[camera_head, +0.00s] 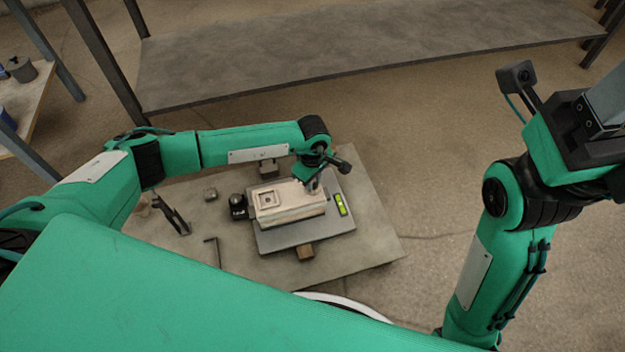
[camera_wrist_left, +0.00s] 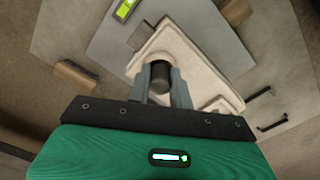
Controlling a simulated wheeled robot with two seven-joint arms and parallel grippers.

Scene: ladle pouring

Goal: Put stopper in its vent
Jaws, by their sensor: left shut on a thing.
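A beige mould block (camera_head: 290,212) lies on a grey plate, with a square recess at its left end. It also shows in the left wrist view (camera_wrist_left: 200,68). My left gripper (camera_head: 313,186) is over the block's right end. In the left wrist view its grey fingers (camera_wrist_left: 161,88) are shut on a dark round stopper (camera_wrist_left: 160,72). The stopper is over or at a round spot on the block; I cannot tell whether it sits in the vent, which is hidden. My right gripper (camera_head: 604,108) shows only partly at the right edge, raised, its fingertips out of frame.
The grey plate (camera_head: 305,236) carries a yellow-green spirit level (camera_head: 340,204) at its right. A wooden block (camera_head: 306,252) is at its front edge. A black knob (camera_head: 238,206), a dark stand (camera_head: 176,215), a small grey block (camera_head: 210,194) and a bent rod (camera_head: 214,250) are on the left. The table's right side is clear.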

